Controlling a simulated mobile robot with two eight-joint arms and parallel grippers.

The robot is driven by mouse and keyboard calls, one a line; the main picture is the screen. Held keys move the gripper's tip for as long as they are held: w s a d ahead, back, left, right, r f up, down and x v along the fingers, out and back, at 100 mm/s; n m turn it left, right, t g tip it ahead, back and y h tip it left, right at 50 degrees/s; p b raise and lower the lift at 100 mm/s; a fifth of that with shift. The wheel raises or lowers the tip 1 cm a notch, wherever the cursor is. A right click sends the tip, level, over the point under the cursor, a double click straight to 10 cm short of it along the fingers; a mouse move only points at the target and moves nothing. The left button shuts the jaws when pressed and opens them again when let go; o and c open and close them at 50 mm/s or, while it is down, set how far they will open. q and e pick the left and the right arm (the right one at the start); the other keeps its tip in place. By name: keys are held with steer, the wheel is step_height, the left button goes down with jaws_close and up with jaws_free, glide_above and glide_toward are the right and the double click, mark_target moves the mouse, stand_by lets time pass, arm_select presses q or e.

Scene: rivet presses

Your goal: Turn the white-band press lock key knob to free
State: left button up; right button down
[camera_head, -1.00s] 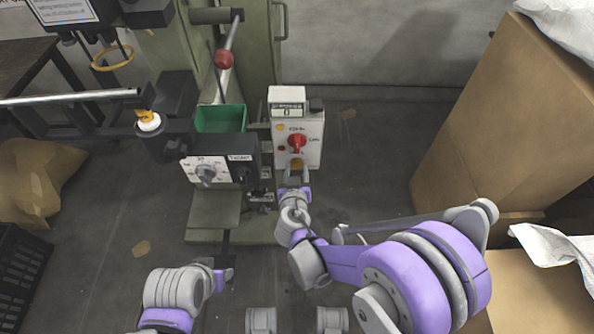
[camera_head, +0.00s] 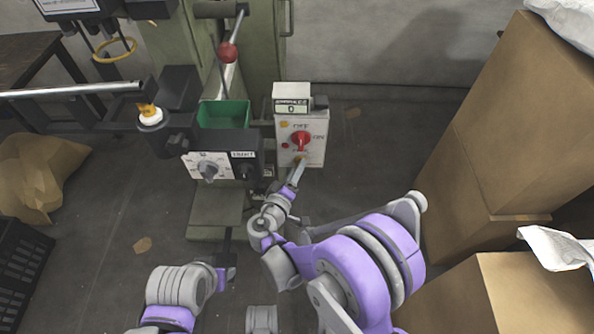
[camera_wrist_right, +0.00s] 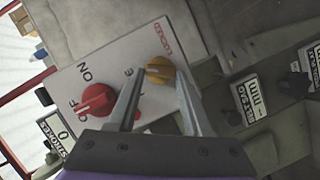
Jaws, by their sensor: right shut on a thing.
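The lock key knob is the small yellow knob (camera_wrist_right: 158,68) low on a white control box (camera_head: 312,152). The word LOCKED is printed beside it, and a partly hidden word ends in E. My right gripper (camera_wrist_right: 162,78) is shut on this knob, one finger on each side. In the head view my right gripper (camera_head: 299,164) reaches the box from below, tilted, and mostly hides the knob. My left gripper (camera_head: 229,274) hangs low, apart from the press; its jaws are too small to judge.
A red switch knob (camera_head: 300,140) with ON and OFF marks sits above the yellow knob. A dial box (camera_head: 207,167) and green bin (camera_head: 222,113) stand to its left. Cardboard boxes (camera_head: 505,130) fill the right.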

steer(key=shift+a+f+n+t+h+b, duration=0.15)
steer(key=shift+n+t+h+b, duration=0.25)
steer(key=shift+n, duration=0.4)
steer(key=shift+d+f+n+t+h+b, duration=0.1)
steer(key=shift+n+t+h+b, duration=0.1)
steer(key=shift+n+b, duration=0.5)
steer(key=shift+a+f+n+t+h+b, duration=0.1)
steer(key=shift+f+n+t+h+b, duration=0.15)
steer(key=shift+n, duration=0.65)
steer(key=shift+r, duration=0.1)
steer(key=shift+c, duration=1.6)
jaws_free()
